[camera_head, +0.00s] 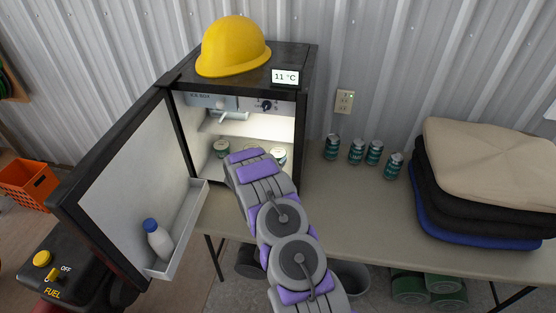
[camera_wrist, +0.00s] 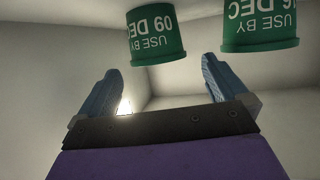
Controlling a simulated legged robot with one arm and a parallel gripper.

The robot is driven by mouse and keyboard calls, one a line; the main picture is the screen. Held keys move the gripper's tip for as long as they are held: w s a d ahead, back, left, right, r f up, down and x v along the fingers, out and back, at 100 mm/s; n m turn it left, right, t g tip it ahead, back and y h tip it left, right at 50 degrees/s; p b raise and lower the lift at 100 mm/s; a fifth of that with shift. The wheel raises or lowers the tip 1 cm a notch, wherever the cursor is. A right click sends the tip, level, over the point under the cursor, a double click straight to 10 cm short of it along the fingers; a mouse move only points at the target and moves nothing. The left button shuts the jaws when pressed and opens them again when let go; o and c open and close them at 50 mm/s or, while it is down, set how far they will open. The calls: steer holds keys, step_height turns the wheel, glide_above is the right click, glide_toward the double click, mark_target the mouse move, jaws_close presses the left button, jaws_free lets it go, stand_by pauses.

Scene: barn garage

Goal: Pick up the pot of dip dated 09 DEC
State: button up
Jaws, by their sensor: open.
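The pot of dip dated 09 DEC (camera_wrist: 156,36) is green and shows upside down in the wrist view. My gripper (camera_wrist: 158,72) is open and empty, its two blue-grey fingers spread below this pot in the picture, with the pot roughly between them and apart from them. A second green pot (camera_wrist: 260,25) stands to the right; its label ends in DEC and its day number is partly cut off. In the head view my arm reaches into the open fridge (camera_head: 309,110) and hides the fingers.
The fridge door (camera_head: 130,180) stands open on the left, with a bottle (camera_head: 158,240) on its shelf. A yellow hard hat (camera_head: 233,47) sits on top. Several cans (camera_head: 357,151) and folded cushions (camera_head: 485,165) lie right on the table (camera_head: 350,210).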

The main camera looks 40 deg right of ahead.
mark_target(277, 153)
steer(key=shift+w+d, duration=0.35)
steer(key=b+x, duration=0.1)
steer(key=x, duration=0.1)
steer(key=b+x, duration=0.1)
steer(key=x, duration=0.1)
steer(key=shift+s+d+f, duration=0.2)
steer(key=shift+d+f, duration=0.1)
steer(key=shift+w+d, duration=0.3)
steer(key=shift+d, duration=0.2)
steer(key=shift+a, duration=0.15)
steer(key=shift+c, duration=0.6)
steer(key=c, duration=0.9)
